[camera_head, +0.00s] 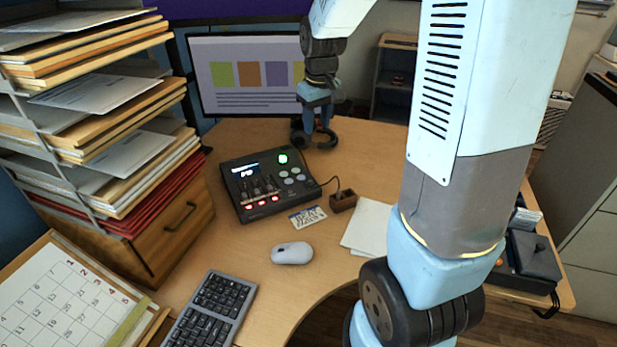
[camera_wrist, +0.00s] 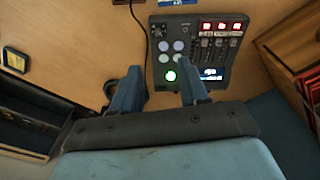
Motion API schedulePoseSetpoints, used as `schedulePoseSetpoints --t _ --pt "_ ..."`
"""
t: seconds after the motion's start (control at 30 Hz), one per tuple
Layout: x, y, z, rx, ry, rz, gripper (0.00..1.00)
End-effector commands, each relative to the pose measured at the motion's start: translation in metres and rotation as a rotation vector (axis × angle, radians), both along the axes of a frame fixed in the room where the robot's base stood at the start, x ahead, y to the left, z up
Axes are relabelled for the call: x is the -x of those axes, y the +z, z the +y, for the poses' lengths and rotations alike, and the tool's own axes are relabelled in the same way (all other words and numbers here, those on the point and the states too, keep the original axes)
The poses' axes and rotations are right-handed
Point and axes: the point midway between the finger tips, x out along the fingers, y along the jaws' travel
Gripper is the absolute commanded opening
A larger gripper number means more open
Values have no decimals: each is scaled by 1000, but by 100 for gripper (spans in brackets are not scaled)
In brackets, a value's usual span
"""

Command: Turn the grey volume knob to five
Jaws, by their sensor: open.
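A black control box (camera_head: 268,185) lies on the desk, with sliders, red-lit buttons, a small display and a green-lit button. It also shows in the wrist view (camera_wrist: 214,52). Several pale grey round controls (camera_wrist: 172,51) sit beside the sliders, and a dark round part (camera_wrist: 158,31) is near a corner. I cannot tell which is the grey volume knob, nor read a scale. My gripper (camera_head: 316,132) is behind the box, apart from it. In the wrist view, its blue fingers (camera_wrist: 160,88) are open and empty, with one fingertip overlapping the box's near edge.
A monitor (camera_head: 246,75) stands behind. A dark curved object (camera_head: 327,142) is by my gripper. A loaded paper rack (camera_head: 100,120) stands left. A cable runs beside the box.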

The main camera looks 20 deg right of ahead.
Motion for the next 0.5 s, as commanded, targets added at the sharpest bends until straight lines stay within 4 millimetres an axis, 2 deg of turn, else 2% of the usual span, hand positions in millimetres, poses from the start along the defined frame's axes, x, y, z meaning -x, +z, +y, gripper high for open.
schedulePoseSetpoints --t 0.03,0.2,0.33,0.5 --pt "-10 -15 0 1 13 23 44" --pt "-35 -55 -1 5 56 76 44" --pt "-46 -76 -1 5 79 102 44" --pt "-53 -90 -1 5 93 116 44"
